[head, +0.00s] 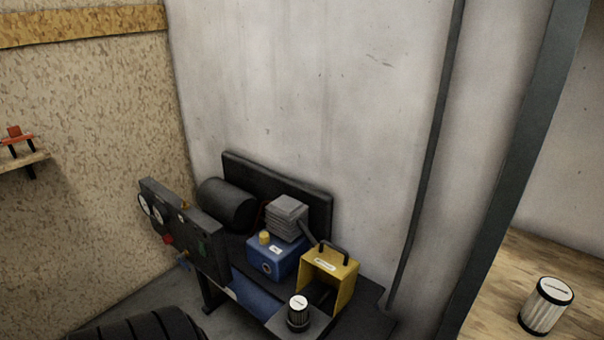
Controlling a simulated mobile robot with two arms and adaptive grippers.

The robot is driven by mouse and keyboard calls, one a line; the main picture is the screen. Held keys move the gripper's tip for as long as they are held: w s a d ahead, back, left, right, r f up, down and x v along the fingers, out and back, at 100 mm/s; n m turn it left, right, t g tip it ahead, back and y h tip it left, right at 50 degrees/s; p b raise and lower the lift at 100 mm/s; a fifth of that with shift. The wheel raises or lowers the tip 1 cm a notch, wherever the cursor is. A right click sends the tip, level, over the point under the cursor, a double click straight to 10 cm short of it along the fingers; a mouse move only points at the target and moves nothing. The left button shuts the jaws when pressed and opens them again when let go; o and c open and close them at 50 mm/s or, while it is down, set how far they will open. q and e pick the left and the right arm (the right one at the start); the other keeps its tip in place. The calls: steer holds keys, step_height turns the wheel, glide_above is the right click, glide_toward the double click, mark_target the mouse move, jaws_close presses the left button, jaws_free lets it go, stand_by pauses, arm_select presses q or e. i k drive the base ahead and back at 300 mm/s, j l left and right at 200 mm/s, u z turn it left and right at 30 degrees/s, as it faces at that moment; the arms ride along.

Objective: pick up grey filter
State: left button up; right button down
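Two filter-like cylinders show in the head view. One filter (546,306) has pleated light grey sides, a white top and a dark rim, and stands upright on a wooden surface at the lower right. A smaller, darker filter (298,313) with a pale top stands upright at the front of the compressor machine, low in the middle. I cannot tell for sure which one is the grey filter. Neither gripper is in view, and nothing touches either cylinder.
The compressor (276,258) with its blue pump and yellow guard (342,277) stands against the pale wall (310,80). A dark post (510,180) separates it from the wooden surface (500,270). A black tyre (140,326) lies lower left. A small shelf (22,161) is at far left.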

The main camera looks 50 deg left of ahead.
mark_target(297, 303)
steer(key=u, duration=1.6)
steer(key=i+j+z, duration=0.1)
steer(key=j+z, duration=0.15)
steer(key=z, duration=0.2)
steer(key=j+z, duration=0.3)
steer(key=z, duration=0.15)
steer(key=i, duration=0.05)
